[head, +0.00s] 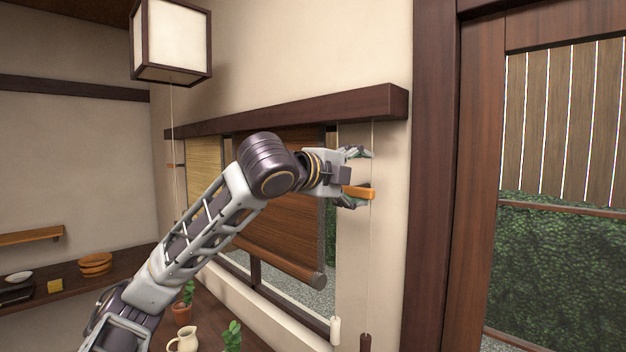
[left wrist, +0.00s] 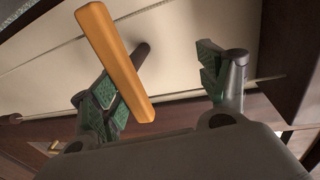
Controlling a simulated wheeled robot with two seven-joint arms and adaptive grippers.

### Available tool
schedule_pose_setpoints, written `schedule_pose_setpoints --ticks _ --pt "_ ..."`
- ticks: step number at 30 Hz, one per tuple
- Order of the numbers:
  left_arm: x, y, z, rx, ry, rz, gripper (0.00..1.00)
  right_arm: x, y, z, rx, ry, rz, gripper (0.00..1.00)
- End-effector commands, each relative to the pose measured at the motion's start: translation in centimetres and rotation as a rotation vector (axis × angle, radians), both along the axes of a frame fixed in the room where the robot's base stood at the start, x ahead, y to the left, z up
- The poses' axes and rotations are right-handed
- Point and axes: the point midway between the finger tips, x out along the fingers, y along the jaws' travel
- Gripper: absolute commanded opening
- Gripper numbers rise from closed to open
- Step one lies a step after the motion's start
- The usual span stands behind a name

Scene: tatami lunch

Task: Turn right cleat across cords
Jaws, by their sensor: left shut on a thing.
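The right cleat (head: 357,192), an orange wooden bar on a dark post, is on the wall strip right of the window. In the left wrist view the cleat (left wrist: 115,60) runs slantwise, its near end by the left-hand finger. A thin cord (head: 373,250) hangs down past the cleat. Whether the bar lies across the cords is hard to tell. My right gripper is out of view.
A rolled brown blind (head: 275,225) hangs left of the gripper, below a dark rail (head: 300,110). A second small cleat (head: 175,165) is at the far left end. A pale tassel (head: 336,330) and a dark tassel (head: 366,343) hang below. A lantern (head: 171,40) hangs upper left.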

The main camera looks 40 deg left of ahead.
Motion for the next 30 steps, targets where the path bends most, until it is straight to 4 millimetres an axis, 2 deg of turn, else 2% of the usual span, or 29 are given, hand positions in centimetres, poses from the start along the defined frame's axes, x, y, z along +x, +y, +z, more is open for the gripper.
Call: schedule_pose_setpoints --ticks 1,18,20,30 --pt "-1.0 0.2 1.9 0.001 -0.047 0.0 0.57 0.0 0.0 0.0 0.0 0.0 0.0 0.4" --pt "-3.3 0.5 1.8 0.0 -0.046 0.002 0.51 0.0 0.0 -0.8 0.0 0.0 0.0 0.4" --pt "-3.6 0.5 1.8 -0.001 -0.045 0.002 0.41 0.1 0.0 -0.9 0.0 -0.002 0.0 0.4" --pt "-4.8 0.6 1.3 -0.001 -0.031 0.002 0.41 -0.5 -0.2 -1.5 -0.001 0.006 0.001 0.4"
